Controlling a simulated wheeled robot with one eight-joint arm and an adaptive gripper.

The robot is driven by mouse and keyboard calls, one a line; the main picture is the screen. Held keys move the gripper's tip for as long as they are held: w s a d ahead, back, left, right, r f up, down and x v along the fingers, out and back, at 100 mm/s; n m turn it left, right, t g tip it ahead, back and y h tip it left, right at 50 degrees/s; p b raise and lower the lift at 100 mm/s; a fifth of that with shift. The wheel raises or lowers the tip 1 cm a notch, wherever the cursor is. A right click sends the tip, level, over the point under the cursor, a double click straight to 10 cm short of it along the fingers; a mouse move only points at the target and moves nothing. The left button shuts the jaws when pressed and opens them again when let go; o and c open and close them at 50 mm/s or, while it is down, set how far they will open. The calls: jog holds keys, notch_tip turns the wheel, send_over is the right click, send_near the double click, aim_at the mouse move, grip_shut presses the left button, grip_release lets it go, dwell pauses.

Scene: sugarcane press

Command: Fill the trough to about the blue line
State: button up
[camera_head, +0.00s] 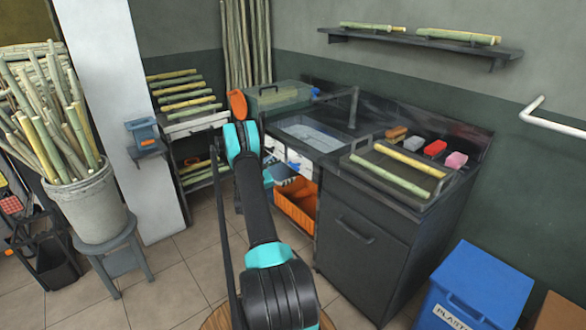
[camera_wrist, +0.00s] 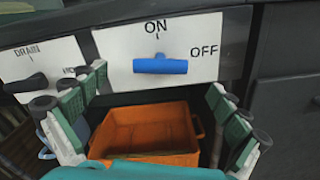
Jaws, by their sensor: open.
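My gripper (camera_wrist: 157,85) is open and empty, its green-padded fingers spread below and to either side of a blue valve handle (camera_wrist: 160,65). The handle lies level on a white plate (camera_wrist: 118,62), with ON above it and OFF to its right. A black drain handle (camera_wrist: 27,83) is on another white plate at left. In the head view, a pale trough (camera_head: 318,134) is set in the dark counter under a grey spout (camera_head: 352,108). I cannot make out its water level or a blue line. My arm partly hides the valve area.
An orange crate (camera_wrist: 150,133) is under the valve panel; it also shows in the head view (camera_head: 296,207). A blue bin (camera_head: 485,280) is at right, and a cane-filled bucket (camera_head: 95,208) at left.

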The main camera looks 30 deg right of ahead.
jog(key=a, duration=0.6)
jog(key=shift+s, duration=0.25)
jog(key=m, duration=3.2)
send_near(293, 165)
jog(key=shift+n, duration=0.3)
jog(key=d, duration=0.6)
jog(key=w+d, duration=0.1)
jog(key=d, duration=0.3)
jog(key=shift+f, duration=0.4)
